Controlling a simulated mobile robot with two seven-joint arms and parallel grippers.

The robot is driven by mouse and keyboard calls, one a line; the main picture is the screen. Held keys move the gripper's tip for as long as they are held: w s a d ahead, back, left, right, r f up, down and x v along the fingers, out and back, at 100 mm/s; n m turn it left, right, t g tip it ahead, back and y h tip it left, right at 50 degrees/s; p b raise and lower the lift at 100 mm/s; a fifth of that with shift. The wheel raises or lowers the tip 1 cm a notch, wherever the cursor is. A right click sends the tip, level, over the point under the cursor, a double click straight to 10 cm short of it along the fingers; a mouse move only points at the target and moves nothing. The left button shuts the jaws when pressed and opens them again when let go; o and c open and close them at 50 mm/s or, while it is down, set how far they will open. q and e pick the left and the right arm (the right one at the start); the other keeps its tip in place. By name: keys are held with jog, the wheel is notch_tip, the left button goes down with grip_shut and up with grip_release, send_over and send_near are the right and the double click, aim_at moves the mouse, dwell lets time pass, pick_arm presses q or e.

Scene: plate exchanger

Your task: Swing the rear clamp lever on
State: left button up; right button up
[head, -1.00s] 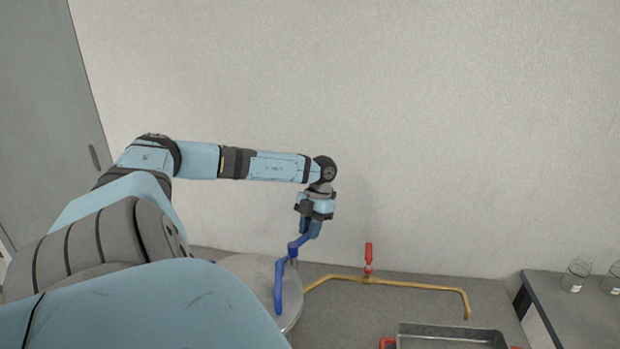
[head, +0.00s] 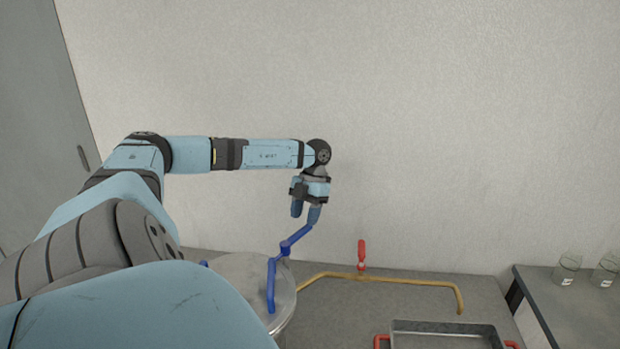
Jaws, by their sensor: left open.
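A blue cranked lever (head: 271,285) stands over a round metal plate (head: 250,268) on the bench. Its upper arm slants up to the right, ending just below my left gripper (head: 306,216). That gripper points down, open, with its two blue fingers apart and nothing visible between them. The right fingertip is close to the lever's end; I cannot tell whether they touch. A small blue piece (head: 204,263) shows at the plate's left, mostly hidden by my arm. My left arm also covers the plate's near left part. My right gripper is not in view.
A brass pipe (head: 400,282) with a red-handled valve (head: 361,254) runs along the bench right of the plate. A metal tray (head: 445,328) with red handles is at the front. Glass jars (head: 568,268) stand on a side table (head: 565,300) at right. A wall rises behind.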

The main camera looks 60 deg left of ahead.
pick_arm(q)
jog(key=v, duration=1)
jog(key=shift+b, duration=0.45)
jog(key=shift+d+f, duration=0.1)
